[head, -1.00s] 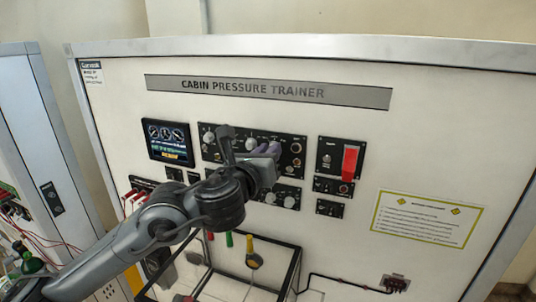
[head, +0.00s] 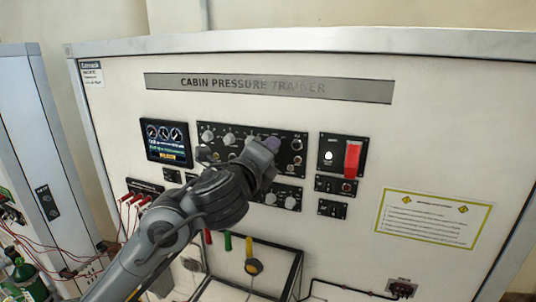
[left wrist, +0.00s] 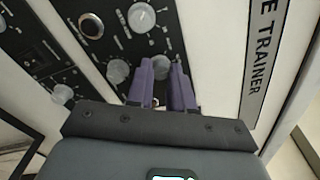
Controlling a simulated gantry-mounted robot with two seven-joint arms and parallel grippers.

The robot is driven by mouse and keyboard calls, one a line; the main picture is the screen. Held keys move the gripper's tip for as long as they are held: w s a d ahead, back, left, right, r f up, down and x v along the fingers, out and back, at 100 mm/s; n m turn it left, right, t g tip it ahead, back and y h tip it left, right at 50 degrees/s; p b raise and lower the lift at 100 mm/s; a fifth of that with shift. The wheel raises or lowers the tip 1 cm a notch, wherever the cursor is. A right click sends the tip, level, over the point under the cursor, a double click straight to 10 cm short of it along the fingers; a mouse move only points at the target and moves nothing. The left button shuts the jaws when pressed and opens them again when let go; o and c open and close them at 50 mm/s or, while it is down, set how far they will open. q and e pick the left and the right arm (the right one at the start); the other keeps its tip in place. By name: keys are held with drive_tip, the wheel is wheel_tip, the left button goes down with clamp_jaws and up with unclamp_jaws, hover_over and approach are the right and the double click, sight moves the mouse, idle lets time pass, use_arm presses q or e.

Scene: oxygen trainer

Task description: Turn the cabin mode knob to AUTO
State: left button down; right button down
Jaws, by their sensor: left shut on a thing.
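The black control panel (head: 221,137) with several pale grey round knobs sits in the upper middle of the trainer board. My left gripper (head: 269,144) reaches its right part, and its forearm covers the panel's lower left. In the left wrist view, the two purple fingers (left wrist: 163,86) are at the panel face, closed on a grey knob (left wrist: 160,64) that shows partly between them. The knob's pointer and label are hidden, so its setting cannot be read. Other knobs (left wrist: 142,17) stand beside it. My right gripper is not in view.
A red switch guard (head: 352,157) is on a small panel to the right. A display (head: 167,143) is to the left. A lower panel with knobs (head: 290,202) lies below. Coloured handles (head: 249,246) and a black frame stand underneath. The board's right side is mostly clear.

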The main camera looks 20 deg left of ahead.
use_arm(q)
drive_tip(key=shift+n+b, duration=0.8)
drive_tip(key=shift+n, duration=3.8)
drive_tip(key=c, duration=1)
unclamp_jaws()
drive_tip(key=shift+y, duration=0.4)
